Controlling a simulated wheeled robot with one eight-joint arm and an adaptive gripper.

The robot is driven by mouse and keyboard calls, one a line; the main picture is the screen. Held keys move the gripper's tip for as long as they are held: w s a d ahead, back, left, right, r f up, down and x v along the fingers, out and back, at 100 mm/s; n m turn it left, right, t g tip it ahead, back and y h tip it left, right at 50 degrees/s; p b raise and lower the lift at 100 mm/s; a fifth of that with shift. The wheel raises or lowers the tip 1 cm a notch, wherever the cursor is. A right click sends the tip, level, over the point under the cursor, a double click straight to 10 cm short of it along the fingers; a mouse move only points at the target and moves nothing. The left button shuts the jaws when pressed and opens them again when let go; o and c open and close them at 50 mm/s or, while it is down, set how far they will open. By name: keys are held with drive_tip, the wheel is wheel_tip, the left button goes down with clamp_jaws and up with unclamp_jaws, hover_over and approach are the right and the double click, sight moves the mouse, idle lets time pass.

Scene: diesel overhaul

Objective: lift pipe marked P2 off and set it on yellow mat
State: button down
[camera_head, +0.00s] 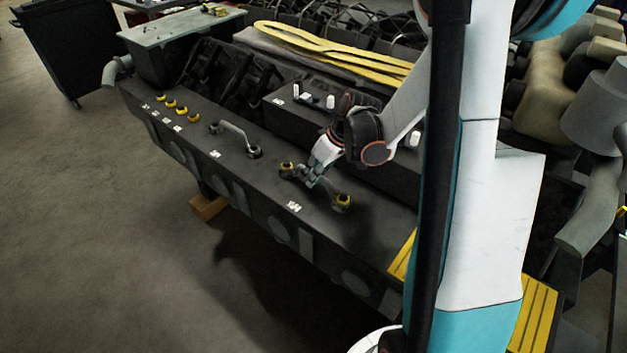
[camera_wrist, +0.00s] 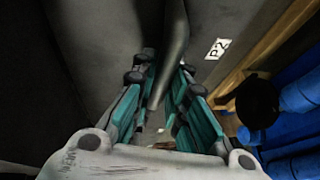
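A dark grey pipe with yellow-ringed ends (camera_head: 333,194) lies along the top of the dark engine block (camera_head: 262,185), at my gripper. A white label beside it in the wrist view reads P2 (camera_wrist: 217,48); in the camera_head view the label is too small to read surely. My gripper (camera_head: 314,181) points down at the middle of this pipe. In the wrist view my gripper's teal fingers (camera_wrist: 165,78) stand on either side of the pipe (camera_wrist: 174,45), with a gap visible on its left, so it looks open. I cannot make out a yellow mat surely.
Another grey pipe (camera_head: 234,133) stands on the block to the left. Several yellow-ringed fittings (camera_head: 181,111) line the block's far left. A grey tray (camera_head: 180,35) stands behind them. A yellow-striped surface (camera_head: 533,318) lies at lower right. Floor (camera_head: 110,220) in front is clear.

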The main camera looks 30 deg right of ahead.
drive_tip(key=shift+r, duration=0.1)
idle(0.3)
wheel_tip(320, 180, up, 25)
drive_tip(key=p, duration=0.8)
idle(0.6)
